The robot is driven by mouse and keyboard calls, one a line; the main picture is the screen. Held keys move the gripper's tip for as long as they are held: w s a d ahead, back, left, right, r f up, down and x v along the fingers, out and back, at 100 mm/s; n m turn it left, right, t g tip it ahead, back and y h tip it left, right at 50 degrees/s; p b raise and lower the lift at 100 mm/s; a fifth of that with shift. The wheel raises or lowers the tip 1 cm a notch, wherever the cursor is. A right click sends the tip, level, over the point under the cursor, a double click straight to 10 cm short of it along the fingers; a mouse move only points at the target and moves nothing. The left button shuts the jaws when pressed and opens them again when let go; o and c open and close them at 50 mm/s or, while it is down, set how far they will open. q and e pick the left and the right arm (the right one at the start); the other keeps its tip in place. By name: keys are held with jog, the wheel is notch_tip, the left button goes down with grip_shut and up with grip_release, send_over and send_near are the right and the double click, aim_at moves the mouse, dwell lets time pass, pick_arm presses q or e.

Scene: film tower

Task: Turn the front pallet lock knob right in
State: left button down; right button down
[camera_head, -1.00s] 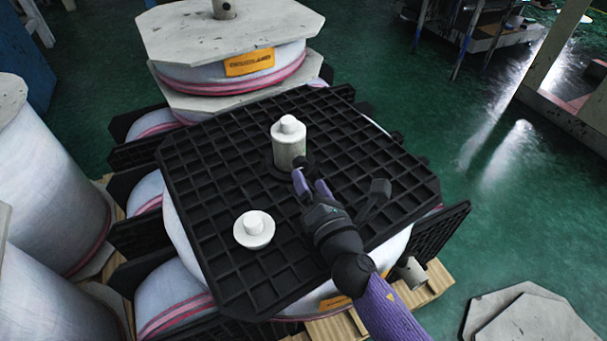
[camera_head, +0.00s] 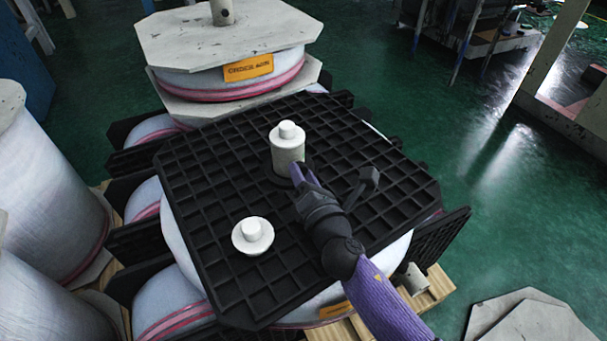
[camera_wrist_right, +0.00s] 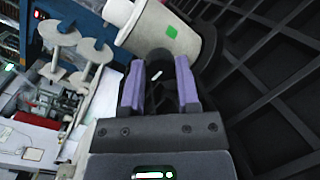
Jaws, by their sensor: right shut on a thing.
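The black gridded pallet (camera_head: 215,180) lies on top of a stack of wrapped rolls. A white stepped core (camera_head: 288,150) stands upright on it. The dark lock knob (camera_wrist_right: 158,66), with a short white mark, shows in the right wrist view beside the core, which carries a green square there. My right gripper (camera_head: 304,174) reaches in from the lower right to the core's base. Its purple fingers (camera_wrist_right: 160,88) are on both sides of the knob and shut on it. In the head view the fingers mostly hide the knob. My left gripper is not in view.
A white stepped cap (camera_head: 253,236) sits on the pallet left of my right arm. Another stack with a grey octagonal board (camera_head: 180,38) stands behind. Wrapped rolls (camera_head: 45,180) crowd the left. Green floor (camera_head: 490,190) is open on the right.

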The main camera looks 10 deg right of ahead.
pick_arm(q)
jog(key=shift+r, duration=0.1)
pick_arm(e)
jog(key=shift+m, duration=0.3)
jog(key=m+p, duration=0.1)
jog(key=m, duration=0.1)
jog(key=shift+m, duration=0.3)
jog(key=shift+m+p, duration=0.35)
jog(key=shift+m, duration=0.35)
jog(key=shift+m+g+p, duration=0.3)
jog(key=shift+m+g, duration=0.1)
jog(key=shift+m, duration=0.3)
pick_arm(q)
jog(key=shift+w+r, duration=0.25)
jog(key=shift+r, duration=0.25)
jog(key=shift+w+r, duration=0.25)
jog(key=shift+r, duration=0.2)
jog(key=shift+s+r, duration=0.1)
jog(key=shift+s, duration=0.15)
pick_arm(e)
jog(key=shift+m, duration=0.4)
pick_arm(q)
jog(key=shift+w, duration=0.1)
